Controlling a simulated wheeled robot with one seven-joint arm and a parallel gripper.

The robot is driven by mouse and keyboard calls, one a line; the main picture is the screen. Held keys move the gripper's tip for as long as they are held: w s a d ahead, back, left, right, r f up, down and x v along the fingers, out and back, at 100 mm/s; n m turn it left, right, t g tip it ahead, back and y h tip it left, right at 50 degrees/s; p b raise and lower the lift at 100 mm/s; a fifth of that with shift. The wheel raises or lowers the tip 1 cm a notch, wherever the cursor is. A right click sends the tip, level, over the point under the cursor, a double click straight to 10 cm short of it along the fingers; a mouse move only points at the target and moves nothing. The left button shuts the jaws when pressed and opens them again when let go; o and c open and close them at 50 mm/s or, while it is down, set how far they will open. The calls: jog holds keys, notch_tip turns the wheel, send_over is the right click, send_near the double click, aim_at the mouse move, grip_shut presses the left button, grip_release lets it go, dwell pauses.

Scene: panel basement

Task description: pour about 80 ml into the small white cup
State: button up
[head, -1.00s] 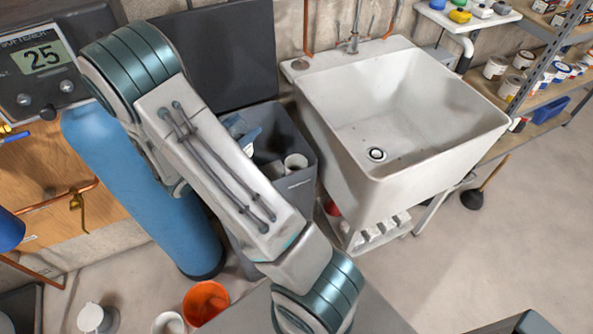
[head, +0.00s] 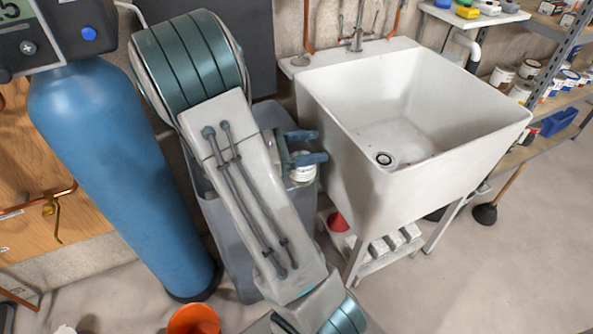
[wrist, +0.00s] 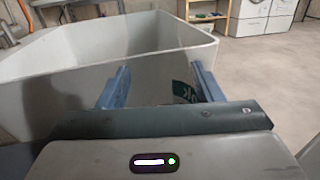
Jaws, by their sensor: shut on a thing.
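My gripper (head: 315,147) shows by its two blue fingers, which point right toward the sink in the head view. It is shut on a small white container (head: 302,174) with a printed label. The container sits low between the fingers at the right end of the grey bin (head: 229,235). In the wrist view my gripper (wrist: 160,72) has its fingers well apart, and a green label (wrist: 183,92) shows beside the right finger. Whether the container holds liquid is hidden. I cannot tell a separate small white cup apart.
A deep white sink (head: 430,135) stands just right of the fingers. A blue tank (head: 120,170) stands left. An orange bucket (head: 193,320) is on the floor. A shelf with paint cans (head: 503,77) and a plunger (head: 485,213) are far right.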

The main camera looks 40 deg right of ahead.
jog(key=shift+s+d+f+m+g+y+b, duration=0.2)
jog(key=shift+s+g, duration=0.1)
jog(key=shift+s, duration=0.1)
jog(key=shift+s+d+f+m+g+y+b, duration=0.1)
jog(key=shift+s+f+m+g, duration=0.1)
jog(key=shift+s+g, duration=0.15)
